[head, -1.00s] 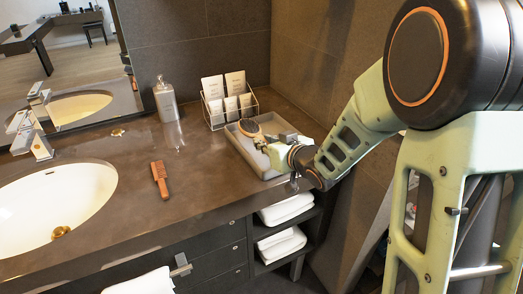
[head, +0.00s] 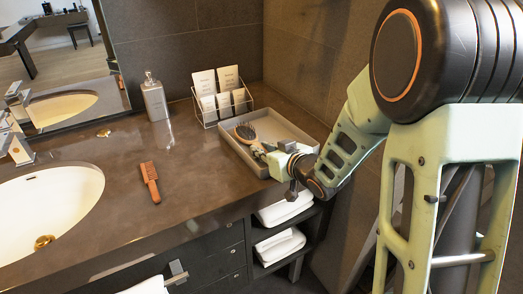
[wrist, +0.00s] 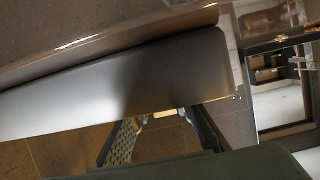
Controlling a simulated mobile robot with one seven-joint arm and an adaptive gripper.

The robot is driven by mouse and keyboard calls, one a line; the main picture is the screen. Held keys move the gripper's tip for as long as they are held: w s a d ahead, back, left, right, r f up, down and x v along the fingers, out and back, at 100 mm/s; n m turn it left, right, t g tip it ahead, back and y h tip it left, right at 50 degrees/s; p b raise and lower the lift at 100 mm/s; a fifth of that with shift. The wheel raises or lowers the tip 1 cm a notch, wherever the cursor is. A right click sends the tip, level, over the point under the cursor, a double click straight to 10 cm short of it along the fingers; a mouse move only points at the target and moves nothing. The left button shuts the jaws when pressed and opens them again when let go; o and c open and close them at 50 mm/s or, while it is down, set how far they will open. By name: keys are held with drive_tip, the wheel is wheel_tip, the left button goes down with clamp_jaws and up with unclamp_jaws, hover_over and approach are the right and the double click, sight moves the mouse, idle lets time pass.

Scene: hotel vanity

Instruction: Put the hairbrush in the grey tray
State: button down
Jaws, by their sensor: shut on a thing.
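The hairbrush (head: 245,132) has a rounded wooden-rimmed head with dark bristles facing up. My gripper (head: 267,153) is shut on its handle end, at the front of the grey tray (head: 232,153). The brush head lies within the tray's outline at its left side, low down; I cannot tell whether it touches the tray floor. In the wrist view the two dark fingers (wrist: 162,135) show, with a small tan piece between them, probably the handle. A broad pale-grey surface, perhaps the tray's wall, hides the rest.
A wooden comb (head: 150,182) lies on the counter between the sink (head: 45,205) and the tray. A wire rack of cards (head: 222,100) stands behind the tray, and a soap dispenser (head: 154,97) to its left. The tray's right part is empty. Towels (head: 280,245) sit below.

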drive_tip(key=shift+f, duration=0.2)
drive_tip(key=c, duration=1.8)
unclamp_jaws()
drive_tip(key=shift+o, duration=0.2)
drive_tip(key=shift+r, duration=0.25)
drive_tip(key=p+v, duration=0.1)
drive_tip(key=v, duration=0.8)
drive_tip(key=shift+s+d+r, duration=0.1)
drive_tip(key=shift+s+d, duration=0.05)
drive_tip(key=shift+s+b, duration=0.2)
drive_tip(key=shift+b, duration=0.5)
drive_tip(key=shift+b+v, duration=1.05)
drive_tip(key=shift+b, duration=0.2)
